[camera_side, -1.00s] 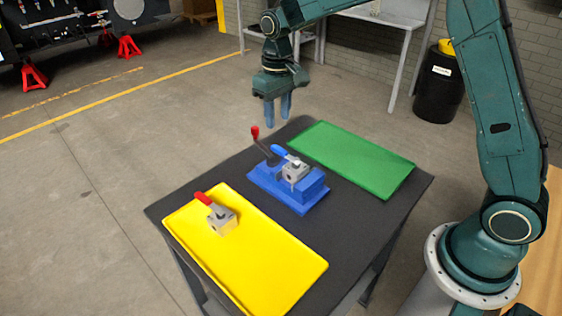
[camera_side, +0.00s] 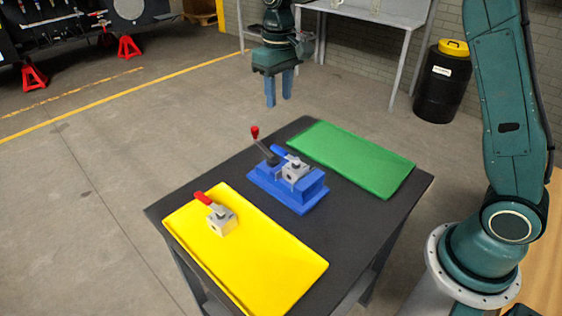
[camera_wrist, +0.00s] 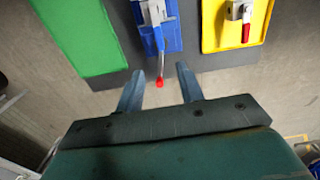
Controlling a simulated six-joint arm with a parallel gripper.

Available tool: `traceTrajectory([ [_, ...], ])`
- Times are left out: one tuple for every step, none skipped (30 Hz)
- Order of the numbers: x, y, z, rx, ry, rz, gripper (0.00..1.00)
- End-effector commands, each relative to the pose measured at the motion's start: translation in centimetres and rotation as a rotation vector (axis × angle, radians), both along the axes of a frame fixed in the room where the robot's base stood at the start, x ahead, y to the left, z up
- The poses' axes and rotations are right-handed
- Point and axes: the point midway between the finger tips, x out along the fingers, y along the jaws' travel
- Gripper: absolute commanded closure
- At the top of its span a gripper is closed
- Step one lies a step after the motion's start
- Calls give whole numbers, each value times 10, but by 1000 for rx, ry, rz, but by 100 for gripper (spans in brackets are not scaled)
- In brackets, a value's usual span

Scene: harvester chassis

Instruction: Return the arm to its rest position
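My gripper (camera_side: 279,89) hangs in the air above and beyond the far edge of the table, its fingers pointing down. In the wrist view my gripper (camera_wrist: 160,82) has its two fingers apart with nothing between them. A blue fixture (camera_side: 310,192) stands mid-table, also in the wrist view (camera_wrist: 172,37). It carries a grey valve block with a blue handle (camera_side: 295,170) and an upright lever with a red knob (camera_side: 255,131). A grey block with a red handle (camera_side: 220,220) sits on the yellow tray (camera_side: 270,265).
A flat green tray (camera_side: 355,160) lies at the table's far right side. The dark table (camera_side: 345,225) has bare strips between the trays and fixture. A black bin with a yellow lid (camera_side: 443,85) and a grey workbench (camera_side: 370,14) stand behind.

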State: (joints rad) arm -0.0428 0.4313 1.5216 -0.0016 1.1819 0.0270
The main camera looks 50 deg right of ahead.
Motion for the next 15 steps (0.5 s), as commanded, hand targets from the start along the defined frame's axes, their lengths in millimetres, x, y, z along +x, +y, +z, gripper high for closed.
traceTrajectory([
  [-3, -1, 4, 0, -6, 0, 63],
  [-5, -1, 6, 0, -10, -1, 63],
  [-8, -1, 9, 0, -16, -1, 63],
  [-12, -2, 12, 0, -22, -1, 63],
  [-15, -2, 15, 1, -27, -1, 63],
  [-20, -3, 20, 2, -38, -2, 63],
  [-24, -3, 24, 2, -44, -2, 63],
  [-29, -4, 28, 2, -53, -2, 63],
  [-36, -4, 33, 2, -64, -3, 63],
  [-41, -5, 37, 2, -72, -3, 63],
  [-46, -5, 41, 2, -81, -3, 63],
  [-54, -6, 46, 4, -93, -4, 63],
  [-60, -7, 49, 4, -104, -4, 63],
  [-66, -7, 53, 4, -112, -4, 63],
  [-74, -8, 57, 4, -123, -5, 63],
])
